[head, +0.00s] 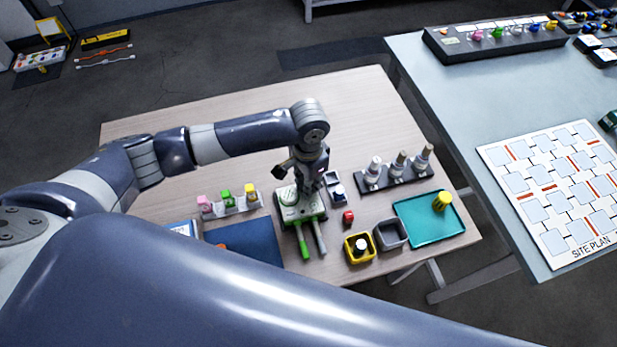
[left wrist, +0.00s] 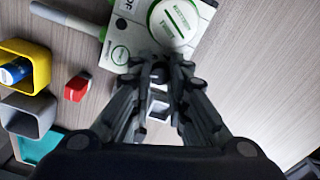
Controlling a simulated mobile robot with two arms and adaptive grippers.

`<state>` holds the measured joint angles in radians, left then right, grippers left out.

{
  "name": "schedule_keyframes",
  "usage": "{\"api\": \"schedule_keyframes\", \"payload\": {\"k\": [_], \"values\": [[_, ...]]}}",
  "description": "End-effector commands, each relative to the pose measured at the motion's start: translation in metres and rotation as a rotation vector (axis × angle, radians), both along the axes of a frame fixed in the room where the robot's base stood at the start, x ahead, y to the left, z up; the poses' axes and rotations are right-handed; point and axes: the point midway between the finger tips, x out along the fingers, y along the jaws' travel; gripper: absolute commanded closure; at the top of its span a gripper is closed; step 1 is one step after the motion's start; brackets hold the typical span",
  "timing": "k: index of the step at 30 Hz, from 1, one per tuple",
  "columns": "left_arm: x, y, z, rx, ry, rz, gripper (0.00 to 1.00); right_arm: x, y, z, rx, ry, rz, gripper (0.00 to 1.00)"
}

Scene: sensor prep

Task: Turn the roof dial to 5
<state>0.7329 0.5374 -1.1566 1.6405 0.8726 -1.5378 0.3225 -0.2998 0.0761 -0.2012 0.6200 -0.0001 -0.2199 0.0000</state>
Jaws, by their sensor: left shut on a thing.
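A white and green device (head: 292,213) stands on the wooden table in the head view. In the left wrist view the device (left wrist: 135,35) shows a partly hidden label ending in "OF", a large round white and green disc (left wrist: 174,20) and a small green ring mark. My left gripper (left wrist: 159,70) points down at the device's edge and is shut on a small dark knob there, which I take to be the roof dial; the fingers hide most of it. I cannot read its setting. My right gripper is not in view.
A red block (head: 348,217), a yellow bin (head: 358,248), a grey bin (head: 390,235) and a teal tray (head: 415,228) lie to the right. A rack of bottles (head: 395,178) stands behind. A row of coloured pieces (head: 228,203) and a blue mat (head: 246,240) are left.

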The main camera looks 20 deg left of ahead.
Motion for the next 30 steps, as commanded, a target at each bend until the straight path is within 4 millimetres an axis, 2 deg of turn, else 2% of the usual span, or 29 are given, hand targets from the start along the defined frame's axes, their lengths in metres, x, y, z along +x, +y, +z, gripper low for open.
{"api": "schedule_keyframes", "payload": {"k": [1, 3, 12, 30], "values": [[0.0, -0.001, 0.005, -0.001, 0.0, -0.032, 1.0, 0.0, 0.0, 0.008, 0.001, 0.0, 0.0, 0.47], [0.0, -0.001, 0.004, -0.001, 0.0, -0.082, 1.0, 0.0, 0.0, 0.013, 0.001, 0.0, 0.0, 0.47], [0.0, -0.001, 0.002, -0.002, -0.001, -0.241, 1.0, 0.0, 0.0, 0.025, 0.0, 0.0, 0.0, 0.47], [0.001, -0.001, 0.001, -0.002, -0.001, -0.3, 1.0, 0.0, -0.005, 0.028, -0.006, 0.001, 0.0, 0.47]]}}
